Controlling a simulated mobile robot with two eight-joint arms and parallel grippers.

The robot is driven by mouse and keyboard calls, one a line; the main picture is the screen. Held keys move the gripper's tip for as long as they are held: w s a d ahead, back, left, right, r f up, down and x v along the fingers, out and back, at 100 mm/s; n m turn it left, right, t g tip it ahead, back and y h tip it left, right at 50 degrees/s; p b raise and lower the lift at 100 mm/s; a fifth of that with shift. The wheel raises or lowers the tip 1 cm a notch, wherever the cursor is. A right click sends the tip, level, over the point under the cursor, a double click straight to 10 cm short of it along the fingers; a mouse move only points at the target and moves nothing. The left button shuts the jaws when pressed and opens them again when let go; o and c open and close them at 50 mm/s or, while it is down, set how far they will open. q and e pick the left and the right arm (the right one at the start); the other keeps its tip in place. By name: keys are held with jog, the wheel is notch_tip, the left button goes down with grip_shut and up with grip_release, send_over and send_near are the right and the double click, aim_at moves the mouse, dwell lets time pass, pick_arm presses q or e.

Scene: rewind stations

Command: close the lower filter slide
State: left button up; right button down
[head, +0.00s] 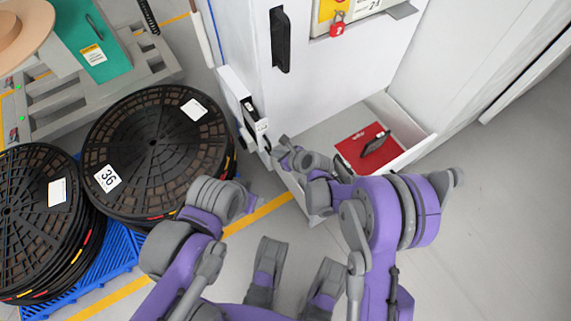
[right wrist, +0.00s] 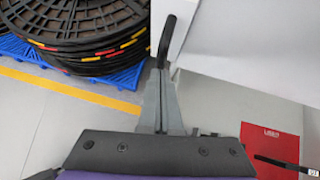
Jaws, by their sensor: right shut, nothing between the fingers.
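The lower filter slide appears to be the open white tray (head: 418,148) low on the white cabinet (head: 350,62). It stands out from the cabinet, and a red panel (head: 358,150) with a black handle shows inside its walls. My right gripper (head: 276,150) is at the left side of this tray, partly hidden by its own wrist. In the right wrist view its fingers (right wrist: 160,78) are shut and empty. Their tips are at the lower end of a black bar handle (right wrist: 166,40) on a white panel; I cannot tell whether they touch. My left gripper is not in view.
A narrow white front (head: 236,88) with black fittings stands out left of the cabinet. Black reels (head: 150,150) are stacked on a blue pallet (head: 110,262) at the left. A red padlock (head: 337,29) hangs above. The floor (head: 490,220) at the right is clear.

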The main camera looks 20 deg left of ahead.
aim_at(266, 139)
jog(key=shift+w+a, duration=1)
jog(key=shift+a, duration=0.3)
jog(key=shift+w+a, duration=1)
jog(key=shift+a, duration=0.25)
